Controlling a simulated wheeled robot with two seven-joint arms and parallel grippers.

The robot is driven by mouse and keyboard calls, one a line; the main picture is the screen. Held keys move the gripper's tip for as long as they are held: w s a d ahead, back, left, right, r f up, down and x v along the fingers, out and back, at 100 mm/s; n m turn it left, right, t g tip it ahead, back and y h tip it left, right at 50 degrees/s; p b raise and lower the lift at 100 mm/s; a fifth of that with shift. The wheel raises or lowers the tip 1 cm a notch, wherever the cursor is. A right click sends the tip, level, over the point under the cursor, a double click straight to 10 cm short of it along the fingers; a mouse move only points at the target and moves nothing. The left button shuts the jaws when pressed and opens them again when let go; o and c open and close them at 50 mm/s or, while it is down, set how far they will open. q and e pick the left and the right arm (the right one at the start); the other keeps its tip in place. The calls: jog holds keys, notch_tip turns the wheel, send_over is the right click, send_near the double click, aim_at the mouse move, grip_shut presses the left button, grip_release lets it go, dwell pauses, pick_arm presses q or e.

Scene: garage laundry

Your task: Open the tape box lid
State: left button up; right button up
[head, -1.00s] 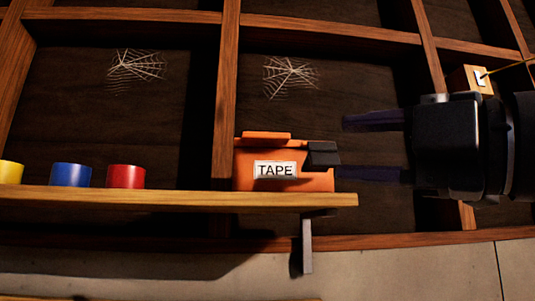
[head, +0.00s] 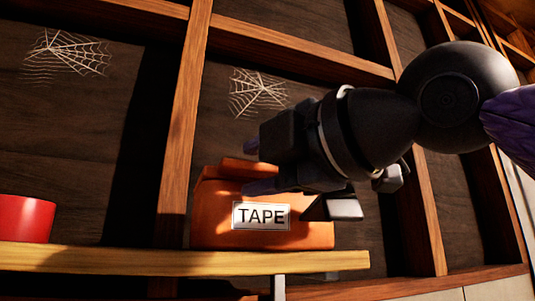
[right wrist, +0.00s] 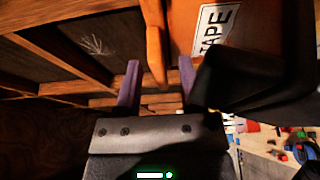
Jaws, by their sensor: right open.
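The orange tape box (head: 210,222) with a white TAPE label stands at the right end of the wooden shelf. A raised orange strip (head: 240,168) runs along its top, and a dark block (head: 335,207) sits at its right side. My right gripper (head: 255,166) is open at the box's upper part, one purple finger above the strip and the other lower, over the front. In the right wrist view the orange strip (right wrist: 156,45) reaches between the two open fingers (right wrist: 158,82); I cannot tell whether they touch it. The lid looks down. My left gripper is not in view.
The wooden shelf (head: 120,257) carries a red tape roll (head: 25,218) left of the box. Wooden studs (head: 185,110) and a dark back wall with cobwebs (head: 258,92) stand behind. Loose items lie on the floor in the right wrist view.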

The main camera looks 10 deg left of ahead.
jog(key=shift+d, duration=0.1)
grip_shut()
dwell(1.4)
